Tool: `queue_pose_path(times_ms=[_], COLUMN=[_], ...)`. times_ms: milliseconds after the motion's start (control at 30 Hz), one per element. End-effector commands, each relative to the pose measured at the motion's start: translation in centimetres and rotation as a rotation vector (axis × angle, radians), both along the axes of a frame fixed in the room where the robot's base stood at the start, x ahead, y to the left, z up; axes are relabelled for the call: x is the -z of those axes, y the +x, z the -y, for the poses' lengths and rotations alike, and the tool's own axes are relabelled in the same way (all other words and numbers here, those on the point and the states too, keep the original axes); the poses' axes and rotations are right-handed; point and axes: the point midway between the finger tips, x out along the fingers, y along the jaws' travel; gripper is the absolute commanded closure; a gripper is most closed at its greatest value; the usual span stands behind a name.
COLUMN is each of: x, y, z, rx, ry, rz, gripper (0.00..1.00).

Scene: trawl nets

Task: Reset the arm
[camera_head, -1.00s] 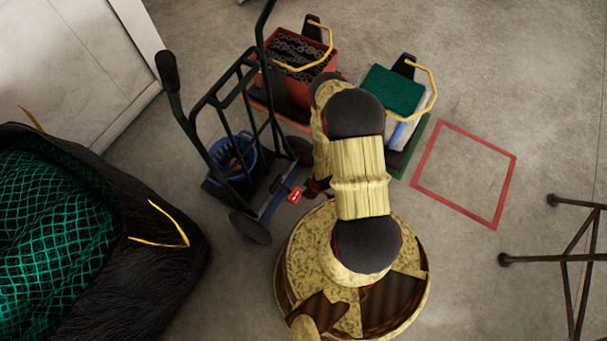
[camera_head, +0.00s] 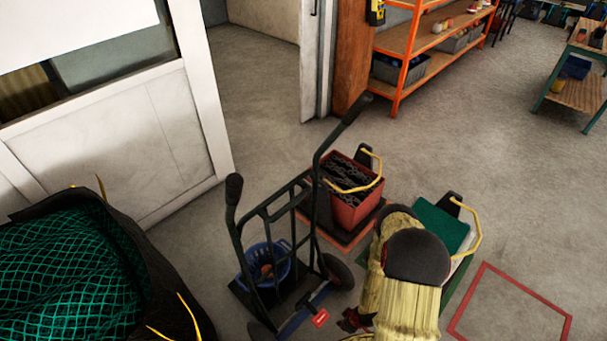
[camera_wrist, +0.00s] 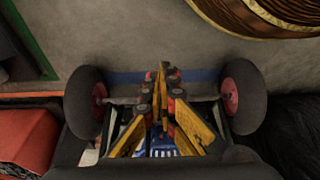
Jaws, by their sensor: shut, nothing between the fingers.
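My yellow, worn arm shows at the bottom right of the head view, bent downward beside the hand truck. My gripper (camera_head: 352,321) is partly hidden by the arm there, low near the hand truck's wheel. In the wrist view my gripper (camera_wrist: 163,75) has its yellow fingers shut together with nothing between them. It points toward the hand truck's axle, between the two black wheels with red hubs. The dark green hand truck (camera_head: 270,215) stands upright with a blue basket (camera_head: 264,265) on its toe plate.
A red crate of chain (camera_head: 352,205) stands behind the hand truck. A bin with green net (camera_head: 440,225) is right of it, near a red floor square (camera_head: 510,308). A black bag of green netting (camera_head: 65,275) is at left. Orange shelves (camera_head: 425,45) stand behind open floor.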

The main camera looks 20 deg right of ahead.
Motion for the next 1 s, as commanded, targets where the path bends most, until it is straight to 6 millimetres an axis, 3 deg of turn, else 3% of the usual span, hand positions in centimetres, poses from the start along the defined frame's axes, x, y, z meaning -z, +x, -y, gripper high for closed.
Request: queue_pose_path(times_ms=[167, 267, 500, 600, 733, 867, 1000], x=[0.0, 0.3, -0.7, -3.3, -7.5, -12.3, -18.9], y=[-0.2, -1.9, -9.9, -11.3, -11.1, -9.6, -7.0], z=[0.0, -0.3, -2.8, -2.3, -1.0, 0.5, 1.9], rx=[0.017, 0.057, 0.191, 0.263, 0.338, 0.398, 0.466], ry=[0.006, 0.024, 0.085, 0.087, 0.071, 0.045, 0.01], rz=[-0.008, -0.077, -0.353, -0.458, -0.549, -0.604, -0.637], gripper=[1.0, 1.0, 1.0, 1.0, 1.0, 1.0, 1.0])
